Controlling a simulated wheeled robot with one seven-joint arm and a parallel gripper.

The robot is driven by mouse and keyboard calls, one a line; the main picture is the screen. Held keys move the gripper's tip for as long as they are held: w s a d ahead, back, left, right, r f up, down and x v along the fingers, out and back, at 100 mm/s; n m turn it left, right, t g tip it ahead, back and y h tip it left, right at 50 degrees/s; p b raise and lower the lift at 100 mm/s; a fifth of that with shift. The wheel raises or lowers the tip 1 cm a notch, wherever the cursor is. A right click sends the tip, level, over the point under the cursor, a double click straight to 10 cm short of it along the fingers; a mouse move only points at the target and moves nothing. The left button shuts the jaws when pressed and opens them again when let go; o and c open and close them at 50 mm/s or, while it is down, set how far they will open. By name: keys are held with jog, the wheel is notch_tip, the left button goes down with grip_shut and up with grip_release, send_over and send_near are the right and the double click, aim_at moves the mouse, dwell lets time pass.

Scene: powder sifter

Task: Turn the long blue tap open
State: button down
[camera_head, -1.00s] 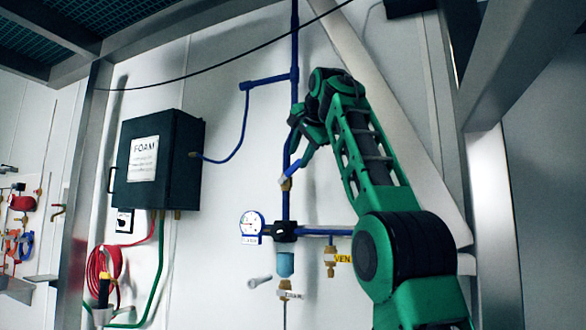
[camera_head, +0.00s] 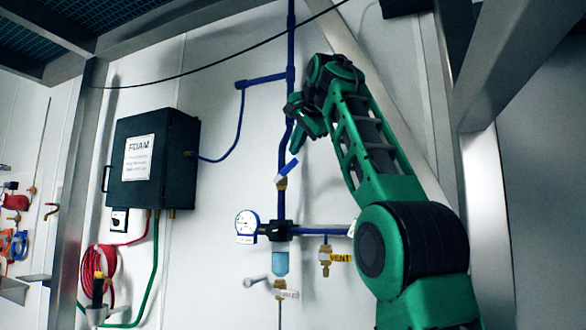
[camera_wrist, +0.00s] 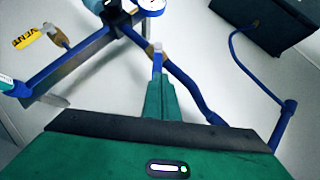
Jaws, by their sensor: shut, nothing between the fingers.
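The long blue tap (camera_head: 288,169) is a flat blue lever on a brass valve (camera_head: 281,184) in the vertical blue pipe. Its lever slants up and to the right, away from the pipe line. In the wrist view the brass valve (camera_wrist: 151,49) shows just beyond my fingertips, and my fingers hide much of the lever. My gripper (camera_head: 317,128) is up and to the right of the lever in the head view, apart from it. In the wrist view my gripper (camera_wrist: 160,80) has its green fingers together, with nothing visibly held.
A gauge (camera_head: 246,226) and a side pipe with a yellow VENT label (camera_head: 341,258) sit below the tap. A dark FOAM box (camera_head: 153,158) hangs at the left. A metal post (camera_head: 487,220) stands at the right. The wall around the pipe is mostly clear.

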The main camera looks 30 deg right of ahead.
jog(key=shift+t, duration=0.3)
jog(key=w+f, duration=0.1)
jog(key=f, duration=0.1)
jog(key=w+f, duration=0.3)
jog(key=f, duration=0.1)
jog(key=shift+w+a+f, duration=0.15)
jog(key=shift+w+a, duration=0.2)
jog(key=shift+w, duration=0.05)
notch_tip(320, 180, down, 8)
jog(key=w+m+t, duration=0.2)
jog(key=m, duration=0.1)
jog(key=s+d+f+m+t+h, duration=0.2)
jog(key=s+m+t+h, duration=0.5)
jog(key=s+m, duration=0.5)
jog(key=y, duration=0.1)
send_near(285, 169)
jog(key=w+d+r, duration=0.2)
jog(key=w+d, duration=0.1)
jog(key=d, duration=0.1)
jog(key=shift+w+d+r+t, duration=0.2)
jog(key=shift+w+r+t, duration=0.1)
jog(key=shift+t, duration=0.1)
